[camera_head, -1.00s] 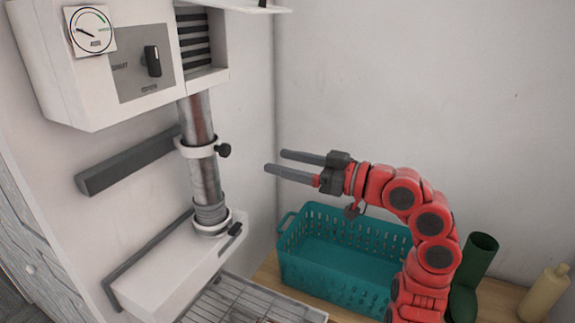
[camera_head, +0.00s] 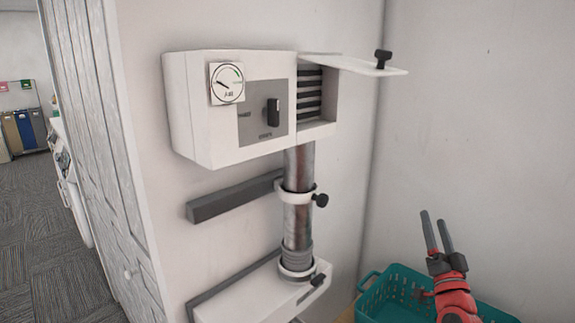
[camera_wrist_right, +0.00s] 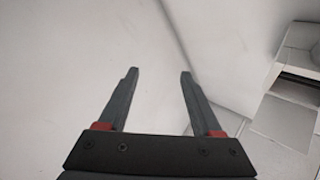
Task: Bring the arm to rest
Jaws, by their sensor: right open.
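My right arm is red and comes up from the lower right in the head view. Its gripper (camera_head: 436,218) has two grey fingers that point up, apart from each other, with nothing between them. It is above the teal basket's area and to the right of the wall unit, touching nothing that I can see. In the right wrist view the gripper (camera_wrist_right: 160,72) is open and empty in front of a bare pale wall. My left gripper is not in view.
A white wall unit (camera_head: 205,128) with a gauge, a knob and an open hinged flap (camera_head: 355,66) stands left of the arm. A metal pipe (camera_head: 297,220) runs down from it to a white lower box (camera_head: 245,297). A teal basket (camera_head: 385,302) sits at the lower right.

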